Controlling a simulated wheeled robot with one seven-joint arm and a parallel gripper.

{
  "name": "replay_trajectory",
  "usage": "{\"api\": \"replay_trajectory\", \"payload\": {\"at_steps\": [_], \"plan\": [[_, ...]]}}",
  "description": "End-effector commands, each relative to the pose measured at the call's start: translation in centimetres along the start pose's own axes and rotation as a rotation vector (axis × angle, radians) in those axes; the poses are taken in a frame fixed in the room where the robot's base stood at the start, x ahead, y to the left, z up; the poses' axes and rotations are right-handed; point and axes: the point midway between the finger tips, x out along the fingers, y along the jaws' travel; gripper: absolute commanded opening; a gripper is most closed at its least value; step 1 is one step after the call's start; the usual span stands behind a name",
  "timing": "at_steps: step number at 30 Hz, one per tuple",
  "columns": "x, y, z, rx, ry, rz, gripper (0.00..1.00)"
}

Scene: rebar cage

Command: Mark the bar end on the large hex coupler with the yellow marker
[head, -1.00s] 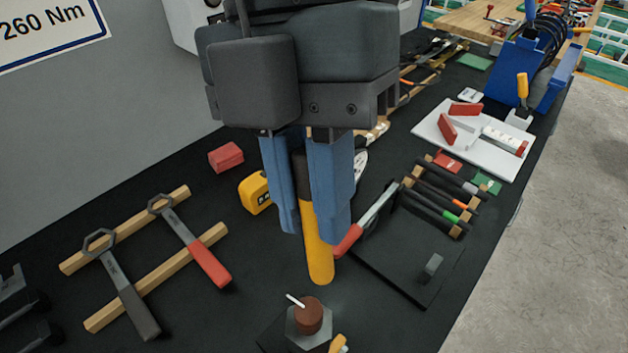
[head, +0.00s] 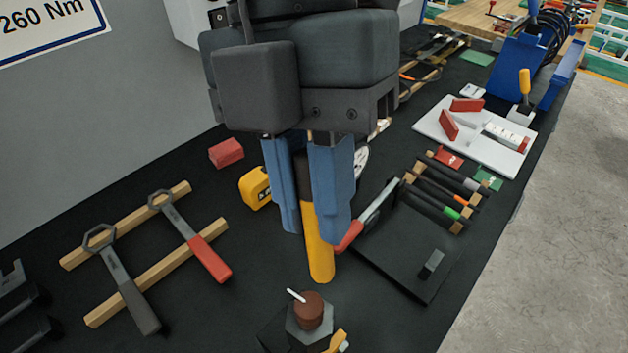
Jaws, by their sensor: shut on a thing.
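My gripper (head: 316,215) is shut on the yellow marker (head: 319,250), which has a dark upper part and hangs upright between the blue fingers with its yellow end down. The large hex coupler (head: 311,333) is grey and stands at the bottom of the head view, just below the marker. A brown bar end (head: 309,308) rises from it, with a short white mark or stick on its top left. The marker's lower end looks a little above the bar end and apart from it.
Two ring wrenches, one red-handled (head: 208,260) and one dark (head: 140,303), lie on wooden strips at left. A yellow tape measure (head: 255,188) and red block (head: 227,153) lie behind. A black plate (head: 410,262) and bar rack (head: 445,195) are at right. A yellow-handled item (head: 338,342) touches the lower edge area.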

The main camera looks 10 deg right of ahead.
Motion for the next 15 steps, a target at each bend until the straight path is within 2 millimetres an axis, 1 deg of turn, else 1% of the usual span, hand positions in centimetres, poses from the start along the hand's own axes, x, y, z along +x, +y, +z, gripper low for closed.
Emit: {"api": "replay_trajectory", "payload": {"at_steps": [15], "plan": [[0.93,0.22,0.21,0.0,0.001,-0.001,0.0]]}}
